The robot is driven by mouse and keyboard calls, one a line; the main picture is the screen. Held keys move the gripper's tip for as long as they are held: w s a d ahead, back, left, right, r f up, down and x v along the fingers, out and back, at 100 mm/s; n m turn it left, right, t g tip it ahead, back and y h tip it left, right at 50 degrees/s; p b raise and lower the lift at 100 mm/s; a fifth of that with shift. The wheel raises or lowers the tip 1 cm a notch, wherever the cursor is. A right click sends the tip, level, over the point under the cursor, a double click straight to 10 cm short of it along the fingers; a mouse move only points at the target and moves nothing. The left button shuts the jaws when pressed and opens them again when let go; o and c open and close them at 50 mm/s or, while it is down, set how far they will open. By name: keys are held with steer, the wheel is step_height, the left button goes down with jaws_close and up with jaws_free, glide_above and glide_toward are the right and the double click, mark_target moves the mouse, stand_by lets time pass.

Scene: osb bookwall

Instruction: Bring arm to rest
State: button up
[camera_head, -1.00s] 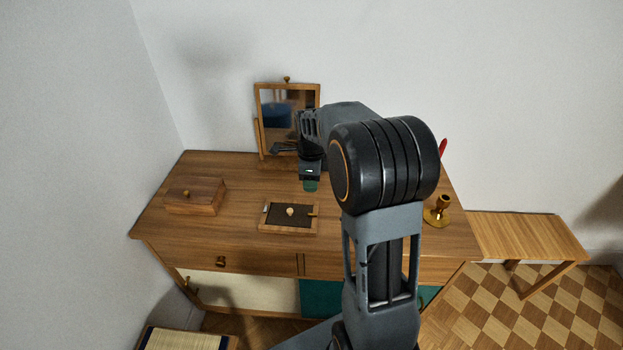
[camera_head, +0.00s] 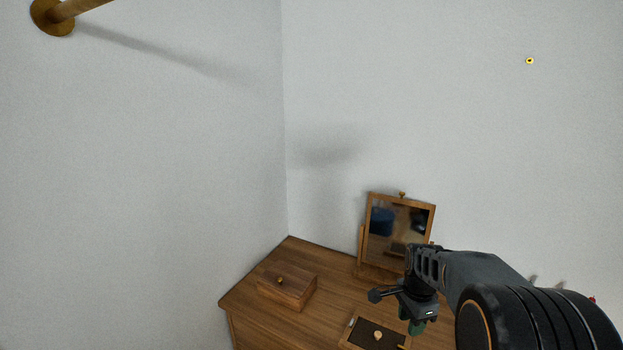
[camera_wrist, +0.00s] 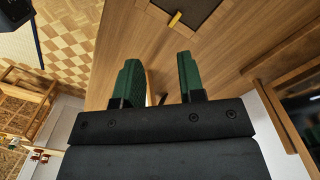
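My gripper (camera_wrist: 160,82) shows in the wrist view with its two green fingers spread apart and nothing between them. In the head view my gripper (camera_head: 416,328) hangs at the lower right, above the wooden dresser top (camera_head: 335,290) and in front of the mirror. My arm is bent, with its large dark joint at the bottom right corner. The gap between the fingers is not clear in the head view.
A wooden-framed mirror (camera_head: 398,222) stands at the back of the dresser. A wooden box (camera_head: 287,286) with a knob sits at the left. A dark-centred tray (camera_head: 362,337) lies near the gripper. A wooden rod (camera_head: 80,8) juts from the left wall.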

steer(key=s+a+r+n+t, duration=0.2)
steer(key=s+a+r+n, duration=0.1)
steer(key=s+n, duration=0.4)
steer(key=s+a+r+n+t, duration=0.1)
steer(key=s+a+r+n, duration=0.2)
steer(key=s+a+n, duration=0.2)
steer(key=s+n, duration=0.3)
steer(key=n, duration=0.1)
steer(key=shift+s+a+r+t, duration=0.2)
steer(key=shift+a+r+t, duration=0.1)
steer(key=shift+t, duration=0.1)
